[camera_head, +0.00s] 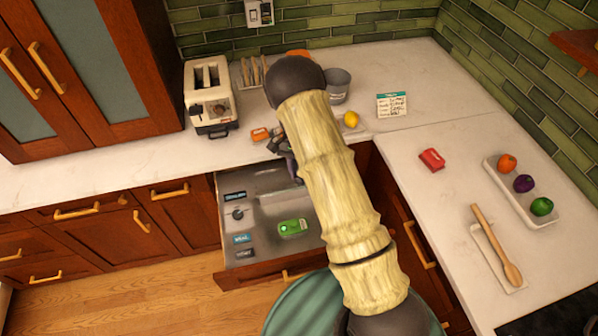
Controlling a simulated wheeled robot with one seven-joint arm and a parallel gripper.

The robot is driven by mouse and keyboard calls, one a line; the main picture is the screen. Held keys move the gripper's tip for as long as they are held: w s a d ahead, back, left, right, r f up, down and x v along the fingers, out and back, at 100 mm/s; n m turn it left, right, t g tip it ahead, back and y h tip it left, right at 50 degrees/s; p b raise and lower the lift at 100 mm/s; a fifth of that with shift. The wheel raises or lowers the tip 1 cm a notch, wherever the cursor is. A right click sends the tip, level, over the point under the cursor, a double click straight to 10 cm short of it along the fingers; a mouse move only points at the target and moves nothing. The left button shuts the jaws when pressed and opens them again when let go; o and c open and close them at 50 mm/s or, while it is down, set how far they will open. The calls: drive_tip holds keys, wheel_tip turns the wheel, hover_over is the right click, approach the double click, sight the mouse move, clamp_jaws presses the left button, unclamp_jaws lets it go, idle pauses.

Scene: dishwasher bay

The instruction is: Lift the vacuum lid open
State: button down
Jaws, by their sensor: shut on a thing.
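An open metal drawer (262,258) below the counter, likely the vacuum unit, has several labels and a dark dial along its left side. A green packet (292,227) lies in its middle. I cannot make out the lid's outline; it may be clear or behind my arm. My gripper (290,165) is small and dark, at the back of the drawer near the counter edge. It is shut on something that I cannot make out. My pale arm hides the drawer's right part and much of the gripper.
A toaster (209,95), a rack (252,73), a grey bowl (337,87) and a lemon (351,119) stand on the back counter. The right counter holds a red packet (432,160), a produce tray (524,190) and a wooden spoon (495,245).

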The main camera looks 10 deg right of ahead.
drive_tip(key=shift+w, duration=0.1)
drive_tip(key=c, duration=1.1)
unclamp_jaws()
drive_tip(key=shift+o, duration=0.2)
drive_tip(key=b+v, duration=0.4)
drive_tip(key=v, duration=1.3)
drive_tip(key=shift+r+b, duration=0.25)
drive_tip(key=shift+b, duration=0.15)
